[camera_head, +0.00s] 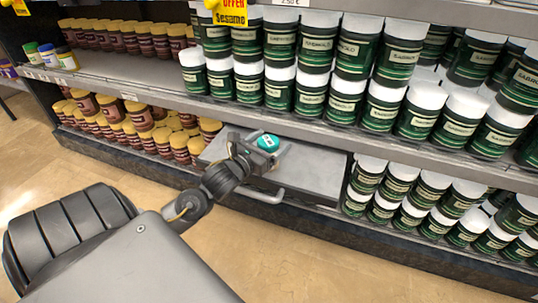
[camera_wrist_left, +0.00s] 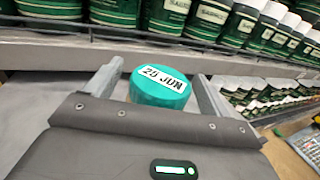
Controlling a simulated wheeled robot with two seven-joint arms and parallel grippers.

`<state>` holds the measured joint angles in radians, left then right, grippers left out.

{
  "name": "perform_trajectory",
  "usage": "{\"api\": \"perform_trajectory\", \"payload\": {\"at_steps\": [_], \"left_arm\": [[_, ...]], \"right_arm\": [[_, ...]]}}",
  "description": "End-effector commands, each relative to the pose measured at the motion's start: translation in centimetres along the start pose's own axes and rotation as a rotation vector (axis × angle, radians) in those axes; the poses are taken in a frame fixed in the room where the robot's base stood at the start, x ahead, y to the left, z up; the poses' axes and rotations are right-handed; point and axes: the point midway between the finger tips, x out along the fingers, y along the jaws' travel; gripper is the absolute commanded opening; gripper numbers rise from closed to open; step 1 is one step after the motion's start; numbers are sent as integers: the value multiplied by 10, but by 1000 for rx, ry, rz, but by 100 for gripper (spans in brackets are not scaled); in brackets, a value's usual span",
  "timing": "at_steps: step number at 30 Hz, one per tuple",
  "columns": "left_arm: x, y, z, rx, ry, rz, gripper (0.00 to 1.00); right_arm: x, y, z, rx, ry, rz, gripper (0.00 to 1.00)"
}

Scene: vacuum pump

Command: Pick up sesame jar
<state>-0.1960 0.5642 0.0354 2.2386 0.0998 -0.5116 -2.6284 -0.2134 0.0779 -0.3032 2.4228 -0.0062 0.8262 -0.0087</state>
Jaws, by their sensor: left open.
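A jar with a teal lid (camera_head: 266,142) is at the lower shelf, in front of a grey surface. In the left wrist view its teal lid (camera_wrist_left: 158,92) carries a white date label ending in "JUN". My left gripper (camera_head: 270,149) is open, with one finger on each side of the lid. I cannot tell whether the fingers touch it. The jar's body is hidden, so I cannot read its name. A yellow "Offer Sesame" sign (camera_head: 231,12) hangs above the upper shelf. My right gripper is not in view.
Green jars with white lids (camera_head: 313,94) fill the upper shelf close behind the gripper; more (camera_head: 410,195) stand at lower right. Brown jars (camera_head: 140,112) stand at lower left. A grey flat-topped unit (camera_head: 310,173) with a handle surrounds the jar's place. The floor (camera_head: 300,255) in front is clear.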

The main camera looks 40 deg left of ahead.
Motion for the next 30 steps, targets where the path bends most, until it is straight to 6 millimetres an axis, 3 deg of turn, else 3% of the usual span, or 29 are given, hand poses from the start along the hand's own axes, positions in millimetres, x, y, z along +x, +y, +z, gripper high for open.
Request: {"api": "perform_trajectory", "payload": {"at_steps": [2, 15, 22, 27, 29, 30], "left_arm": [[0, 0, 0, 0, 0, 0, 79], [0, 0, 1, 0, -3, 0, 24], [0, 0, 3, 0, -3, 0, 24], [0, 0, 16, 1, -5, -1, 24], [0, 0, 24, 1, -6, -1, 13], [0, 0, 32, 1, -6, -2, 13]], "right_arm": [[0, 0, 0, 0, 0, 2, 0], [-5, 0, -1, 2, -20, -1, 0], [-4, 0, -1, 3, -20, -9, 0], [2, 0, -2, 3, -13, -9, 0], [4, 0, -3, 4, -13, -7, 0], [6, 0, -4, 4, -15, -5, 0]]}}
